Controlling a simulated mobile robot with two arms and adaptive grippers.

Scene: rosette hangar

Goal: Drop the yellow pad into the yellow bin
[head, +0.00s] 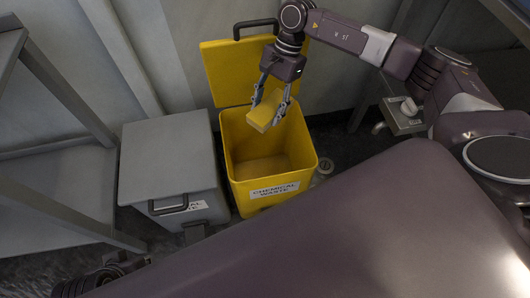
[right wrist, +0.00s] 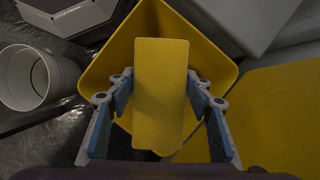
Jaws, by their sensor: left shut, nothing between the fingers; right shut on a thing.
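The yellow pad (head: 264,108) is a flat block held in my right gripper (head: 271,103), whose fingers are shut on its two sides. The pad hangs above the open mouth of the yellow bin (head: 238,197), apart from it. In the right wrist view the pad (right wrist: 160,90) lies between the fingers, with the bin (right wrist: 106,66) around and beneath it. The bin's lid (head: 226,75) is raised against the wall, and a "chemical waste" label is on its front. My left gripper (head: 75,288) is shut and empty at the bottom left, partly cut off by the picture edge.
A grey bin (head: 165,150) with a closed lid and dark handle stands close to the left of the yellow bin. A grey metal shelf frame (head: 60,180) is further left. A grey cylindrical can (right wrist: 30,78) shows in the right wrist view.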

